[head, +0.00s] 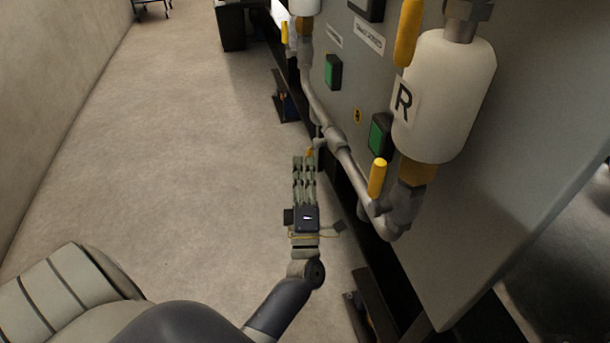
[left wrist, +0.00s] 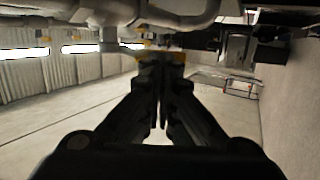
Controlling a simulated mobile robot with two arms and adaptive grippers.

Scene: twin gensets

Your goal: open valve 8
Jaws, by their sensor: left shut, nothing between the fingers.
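No valve number is readable, so I cannot tell which valve is number 8. A small yellow valve handle (head: 309,152) sits low on the grey pipe, right at the fingertips of my left gripper (head: 303,160). In the left wrist view a yellow-orange part (left wrist: 150,56) shows just beyond the fingertips of my left gripper (left wrist: 161,66), partly hidden by them. The fingers are shut with nothing between them. I cannot tell whether they touch the handle. A nearer yellow handle (head: 377,178) stands upright on the pipe. My right gripper is not in view.
A grey pipe (head: 345,157) runs along the grey genset panel (head: 480,220). A white cylinder marked R (head: 446,95) hangs at the right, with another yellow handle (head: 408,32) above. Green-faced boxes (head: 380,134) are on the panel. The floor (head: 190,150) to the left is clear.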

